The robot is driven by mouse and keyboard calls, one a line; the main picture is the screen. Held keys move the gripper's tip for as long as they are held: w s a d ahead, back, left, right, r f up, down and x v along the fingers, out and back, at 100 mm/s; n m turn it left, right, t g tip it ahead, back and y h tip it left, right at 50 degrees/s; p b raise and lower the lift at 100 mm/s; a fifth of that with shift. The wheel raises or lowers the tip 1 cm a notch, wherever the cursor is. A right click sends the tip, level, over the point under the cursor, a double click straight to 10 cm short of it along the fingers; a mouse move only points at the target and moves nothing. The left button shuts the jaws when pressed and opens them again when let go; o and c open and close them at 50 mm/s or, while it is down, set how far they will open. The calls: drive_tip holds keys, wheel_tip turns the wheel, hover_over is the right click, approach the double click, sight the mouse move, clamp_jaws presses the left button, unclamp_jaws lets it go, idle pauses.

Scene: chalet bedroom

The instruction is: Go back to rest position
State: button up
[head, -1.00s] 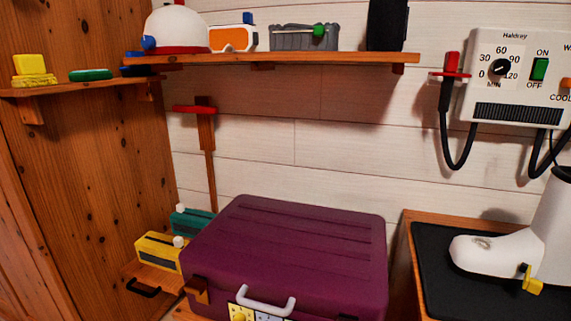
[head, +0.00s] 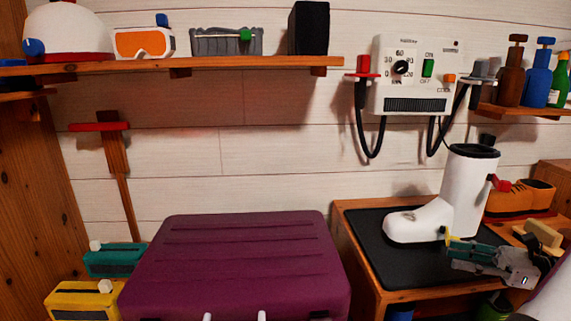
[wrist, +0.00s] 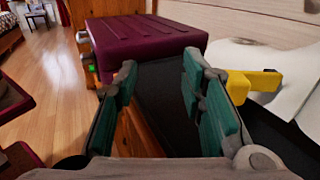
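My gripper (head: 462,253) is in front of the white boot (head: 455,205), over the black mat (head: 385,255). In the wrist view my gripper (wrist: 163,85) has its two green-padded fingers spread, with an empty gap between them. The boot stands upright on the mat, and a yellow tab (wrist: 265,80) on it is just right of the right finger. Whether finger and tab touch is unclear. The boot (wrist: 262,62) is partly hidden by the fingers.
A purple suitcase (head: 240,270) stands left of the mat. A wall dryer (head: 415,75) with black hoses hangs above the boot. Brown shoes (head: 520,198) and a brush (head: 540,238) are at the right. Wood floor (wrist: 50,75) is open at left in the wrist view.

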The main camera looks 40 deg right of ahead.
drive_tip(key=w+a+r+n+g+y, duration=0.1)
drive_tip(key=w+a+r+n+g, duration=0.3)
drive_tip(key=a, duration=0.3)
drive_tip(key=w+a+r+n+g, duration=0.2)
drive_tip(key=w+a+n+g, duration=0.1)
drive_tip(key=w+a, duration=0.3)
drive_tip(key=w+a+r+n+g+y, duration=0.1)
drive_tip(key=w+a+r+n+g, duration=0.25)
drive_tip(key=a, duration=0.35)
drive_tip(key=s+a+r+n+g+h, duration=0.1)
drive_tip(key=s+a+n+g+h, duration=0.15)
drive_tip(key=a, duration=0.45)
drive_tip(key=s+a+r+n+g+h, duration=0.2)
drive_tip(key=a+n, duration=0.2)
drive_tip(key=a, duration=0.4)
drive_tip(key=s+a+r+n+g+h, duration=0.1)
drive_tip(key=s+a+n+g+h, duration=0.1)
drive_tip(key=a+n, duration=0.35)
drive_tip(key=s+a+f+n+t+h, duration=0.1)
drive_tip(key=s+a+f+n+h, duration=0.15)
drive_tip(key=s, duration=0.25)
drive_tip(key=s+a+f+n+t+h, duration=0.1)
drive_tip(key=s+a+n+h, duration=0.1)
drive_tip(key=s+n, duration=0.25)
wheel_tip(320, 180, up, 31)
drive_tip(key=t+p, duration=0.4)
drive_tip(key=p, duration=2.5)
drive_tip(key=shift+s, duration=0.15)
drive_tip(key=shift+d, duration=0.1)
drive_tip(key=shift+c, duration=0.4)
